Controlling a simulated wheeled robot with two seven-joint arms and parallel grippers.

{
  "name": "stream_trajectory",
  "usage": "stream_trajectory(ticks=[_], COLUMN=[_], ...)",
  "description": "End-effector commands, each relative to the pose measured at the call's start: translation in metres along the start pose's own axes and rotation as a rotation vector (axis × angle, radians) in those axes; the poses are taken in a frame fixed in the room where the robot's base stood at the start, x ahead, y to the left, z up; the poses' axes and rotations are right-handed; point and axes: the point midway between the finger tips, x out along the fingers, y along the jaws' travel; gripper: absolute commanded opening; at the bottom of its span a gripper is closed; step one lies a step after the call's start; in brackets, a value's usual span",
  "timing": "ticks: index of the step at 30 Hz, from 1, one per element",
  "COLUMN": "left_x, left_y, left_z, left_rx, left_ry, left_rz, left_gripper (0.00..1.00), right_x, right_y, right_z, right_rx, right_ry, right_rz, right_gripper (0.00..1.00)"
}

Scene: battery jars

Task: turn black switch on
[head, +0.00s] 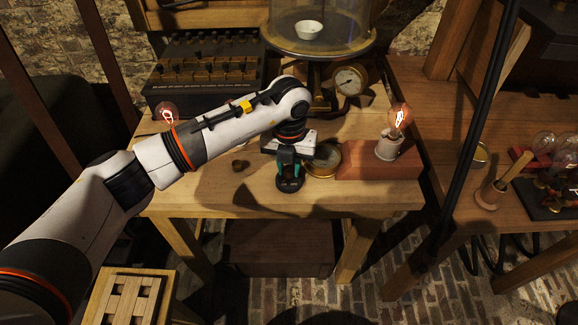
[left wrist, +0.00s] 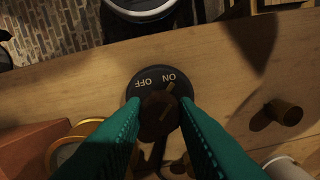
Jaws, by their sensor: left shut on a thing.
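The black switch (left wrist: 134,98) is a round black base marked OFF and ON, with a dark knob (left wrist: 158,115) in its middle. A pale line on the knob slants up and right, towards the ON side. My left gripper (left wrist: 160,122) has its green fingers on both sides of the knob and is shut on it. In the head view the switch (head: 290,185) stands near the table's front edge, with my left gripper (head: 290,166) over it, hiding much of its top. My right gripper is not in view.
A lit bulb (head: 399,117) stands on a reddish block (head: 365,165) to the right. A round brass dial (head: 324,160) is close beside the gripper. A small knob (head: 240,164) lies left. A glass-domed apparatus (head: 320,40) and a black box (head: 205,75) stand behind.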

Motion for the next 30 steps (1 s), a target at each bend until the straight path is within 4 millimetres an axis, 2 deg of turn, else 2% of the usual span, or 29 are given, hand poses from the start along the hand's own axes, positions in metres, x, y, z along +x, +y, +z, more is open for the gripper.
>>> stream_trajectory(ticks=[1,9,10,14,23,26,30], left_x=[0.002,-0.001,-0.001,-0.001,-0.002,-0.009,-0.033], left_y=[0.000,0.000,0.000,0.000,0.000,0.000,0.000], left_z=[-0.001,0.000,0.000,0.000,0.000,-0.001,-0.001], left_rx=[0.027,0.047,0.047,0.046,0.045,0.045,0.046], left_ry=[0.003,0.001,0.001,0.001,0.001,0.003,0.006], left_rz=[0.000,0.001,0.001,0.001,0.001,0.001,0.001], left_gripper=[0.03,0.03,0.28,0.48,0.48,0.48,0.48], right_x=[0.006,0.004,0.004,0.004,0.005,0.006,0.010], right_y=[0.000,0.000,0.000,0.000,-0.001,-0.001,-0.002], right_z=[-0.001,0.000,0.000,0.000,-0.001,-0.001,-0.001], right_rx=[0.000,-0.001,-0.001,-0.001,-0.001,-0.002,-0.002], right_ry=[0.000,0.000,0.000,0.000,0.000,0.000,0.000], right_rz=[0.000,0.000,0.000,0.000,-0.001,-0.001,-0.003], right_gripper=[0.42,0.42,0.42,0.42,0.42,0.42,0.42])
